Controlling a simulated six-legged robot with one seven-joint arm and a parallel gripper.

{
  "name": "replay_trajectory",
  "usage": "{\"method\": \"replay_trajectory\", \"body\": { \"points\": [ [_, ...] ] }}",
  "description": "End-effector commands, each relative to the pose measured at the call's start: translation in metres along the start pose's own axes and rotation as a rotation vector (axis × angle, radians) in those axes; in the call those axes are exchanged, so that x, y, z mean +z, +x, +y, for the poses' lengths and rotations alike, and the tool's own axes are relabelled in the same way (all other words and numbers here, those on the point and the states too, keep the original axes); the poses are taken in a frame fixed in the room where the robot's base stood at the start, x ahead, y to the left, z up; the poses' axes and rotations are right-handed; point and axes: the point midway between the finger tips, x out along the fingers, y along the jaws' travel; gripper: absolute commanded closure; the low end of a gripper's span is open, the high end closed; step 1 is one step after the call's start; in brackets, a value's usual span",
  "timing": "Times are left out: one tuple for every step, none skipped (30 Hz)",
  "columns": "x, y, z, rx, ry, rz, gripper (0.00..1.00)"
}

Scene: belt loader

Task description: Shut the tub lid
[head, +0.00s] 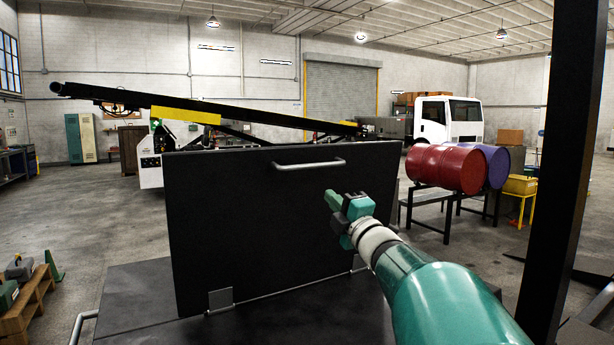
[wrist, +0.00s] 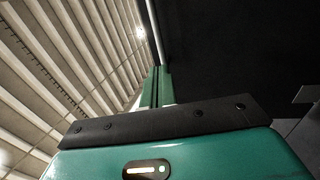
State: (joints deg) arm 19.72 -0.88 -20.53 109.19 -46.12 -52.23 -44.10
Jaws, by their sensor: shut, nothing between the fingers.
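The tub lid (head: 240,220) is a large black panel standing about upright in the head view, with a pale bar handle (head: 308,164) near its top edge. Metal hinges (head: 220,299) show along its bottom edge. Below it is a dark flat top (head: 135,300), which seems to belong to the tub; the tub's inside is not visible. My gripper (head: 332,200) is shut and empty, in front of the lid's right half and below the handle. I cannot tell whether it touches the lid. In the wrist view the closed green fingers (wrist: 155,88) lie beside the dark lid (wrist: 235,50).
A dark post (head: 564,170) stands close on the right. A red drum (head: 445,168) and a purple drum (head: 496,166) lie on stands behind. A belt loader (head: 240,115) and white truck (head: 447,122) are farther back.

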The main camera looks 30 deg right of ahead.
Motion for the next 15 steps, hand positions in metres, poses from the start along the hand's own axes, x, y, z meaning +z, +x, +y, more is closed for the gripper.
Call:
{"method": "replay_trajectory", "body": {
  "points": [
    [-0.001, 0.01, -0.001, -0.001, 0.0, 0.002, 1.0],
    [-0.001, 0.016, -0.001, -0.001, 0.001, 0.002, 1.0],
    [-0.001, 0.024, -0.001, 0.0, 0.0, 0.003, 1.0],
    [-0.001, 0.03, -0.001, -0.001, 0.001, 0.003, 1.0],
    [-0.001, 0.036, -0.001, -0.001, 0.001, 0.003, 1.0],
    [0.0, 0.044, -0.001, -0.001, 0.001, 0.002, 1.0],
    [0.0, 0.05, -0.001, -0.001, 0.002, 0.002, 1.0],
    [0.0, 0.056, -0.001, 0.0, 0.002, 0.002, 1.0],
    [0.001, 0.064, -0.001, -0.001, 0.001, 0.001, 1.0],
    [0.001, 0.069, -0.001, -0.001, 0.001, 0.001, 1.0],
    [0.001, 0.075, -0.001, -0.001, 0.002, 0.001, 1.0],
    [0.001, 0.083, -0.001, 0.0, 0.003, 0.002, 1.0],
    [0.001, 0.088, -0.001, -0.001, 0.003, 0.001, 1.0],
    [0.002, 0.093, -0.001, -0.001, 0.003, 0.001, 1.0],
    [0.002, 0.099, -0.001, 0.0, 0.002, 0.001, 1.0]
  ]
}}
